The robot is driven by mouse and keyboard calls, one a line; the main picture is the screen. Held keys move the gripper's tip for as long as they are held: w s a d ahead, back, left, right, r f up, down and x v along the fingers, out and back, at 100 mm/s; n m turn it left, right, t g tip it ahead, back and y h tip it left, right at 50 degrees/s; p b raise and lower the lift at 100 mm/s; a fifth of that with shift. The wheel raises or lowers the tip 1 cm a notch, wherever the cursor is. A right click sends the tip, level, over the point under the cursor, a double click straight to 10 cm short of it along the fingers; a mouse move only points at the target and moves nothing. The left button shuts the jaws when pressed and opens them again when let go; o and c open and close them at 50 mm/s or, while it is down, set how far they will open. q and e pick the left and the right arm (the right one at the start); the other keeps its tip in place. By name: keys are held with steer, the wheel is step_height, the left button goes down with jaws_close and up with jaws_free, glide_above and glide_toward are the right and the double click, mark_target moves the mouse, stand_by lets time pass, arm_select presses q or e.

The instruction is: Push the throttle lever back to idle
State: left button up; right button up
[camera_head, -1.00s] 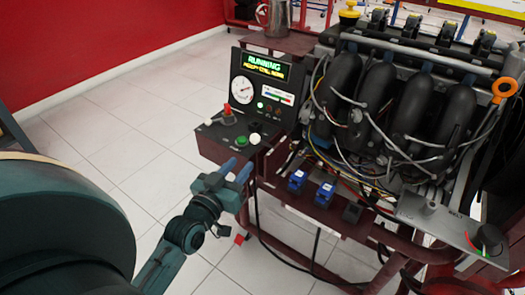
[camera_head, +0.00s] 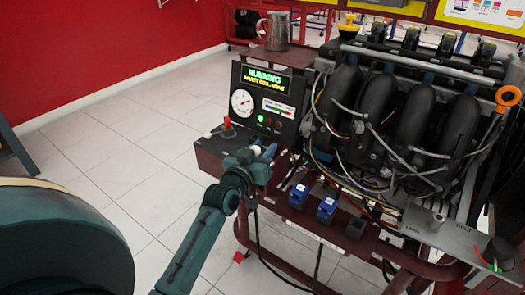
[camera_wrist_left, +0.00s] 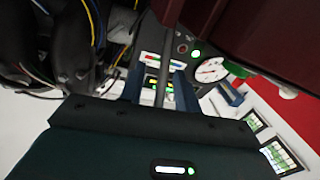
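The control box (camera_head: 212,154) stands at the left end of the engine trainer. It carries a red knob (camera_head: 228,123) on a short stalk and a small white knob (camera_head: 207,136). I cannot tell for certain which control is the throttle lever. My left gripper (camera_head: 256,154) is over the box's right part, hiding some controls; a white knob shows near its fingertips. In the left wrist view the gripper's two fingers (camera_wrist_left: 160,86) are apart, with a dark rod-like part between them. Contact cannot be told. My right gripper is in neither view.
The display panel (camera_head: 266,98) behind the box reads RUNNING and has a round gauge (camera_head: 242,102). Blue connectors (camera_head: 299,195), wiring and black engine pipes lie to the right. A metal jug (camera_head: 277,30) stands behind. Floor at left is clear.

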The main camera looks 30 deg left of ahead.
arm_select(q)
steer(key=shift+c, duration=0.4)
jaws_close()
